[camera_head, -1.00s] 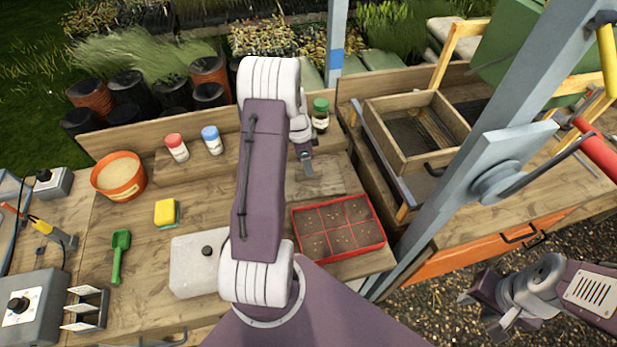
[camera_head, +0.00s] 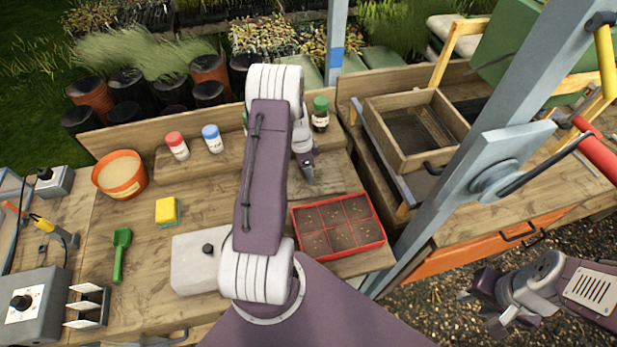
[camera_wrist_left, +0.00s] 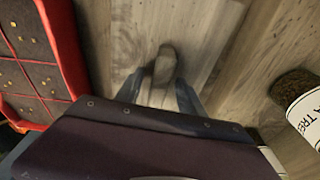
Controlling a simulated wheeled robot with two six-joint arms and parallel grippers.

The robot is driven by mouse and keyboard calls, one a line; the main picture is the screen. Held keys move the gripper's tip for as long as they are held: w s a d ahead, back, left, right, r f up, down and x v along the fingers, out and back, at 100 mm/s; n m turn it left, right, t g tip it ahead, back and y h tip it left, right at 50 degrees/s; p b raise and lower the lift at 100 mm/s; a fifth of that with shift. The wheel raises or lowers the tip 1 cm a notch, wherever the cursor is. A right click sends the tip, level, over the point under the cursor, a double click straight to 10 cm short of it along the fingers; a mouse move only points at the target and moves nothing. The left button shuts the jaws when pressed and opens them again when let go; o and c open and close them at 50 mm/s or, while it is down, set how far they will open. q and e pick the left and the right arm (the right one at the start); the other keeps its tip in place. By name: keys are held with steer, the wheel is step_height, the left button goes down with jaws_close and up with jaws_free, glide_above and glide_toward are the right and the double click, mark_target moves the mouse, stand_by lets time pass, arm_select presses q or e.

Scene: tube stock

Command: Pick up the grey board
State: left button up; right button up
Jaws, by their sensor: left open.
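A pale grey board with a black knob (camera_head: 187,270) lies flat on the bench in the head view, partly behind my left arm. It is the only board-like grey thing I make out. My left gripper (camera_head: 308,181) points down over the bench behind the red tray, right of the board and apart from it. In the left wrist view its open fingers (camera_wrist_left: 161,98) stand on either side of a small blurred greyish shape (camera_wrist_left: 165,60) that I cannot identify. My right gripper (camera_head: 480,312) is open and empty over the gravel at lower right.
The red seed tray (camera_head: 383,242) is close to my left gripper. A green-capped bottle (camera_head: 320,118) stands behind it. Red-capped (camera_head: 177,149) and blue-capped (camera_head: 212,142) bottles, a sponge (camera_head: 166,212) and a green trowel (camera_head: 119,262) are further left. A grey post (camera_head: 440,215) rises at right.

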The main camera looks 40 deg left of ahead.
arm_select(q)
steer(key=shift+s, duration=0.1)
jaws_close()
stand_by(0.3)
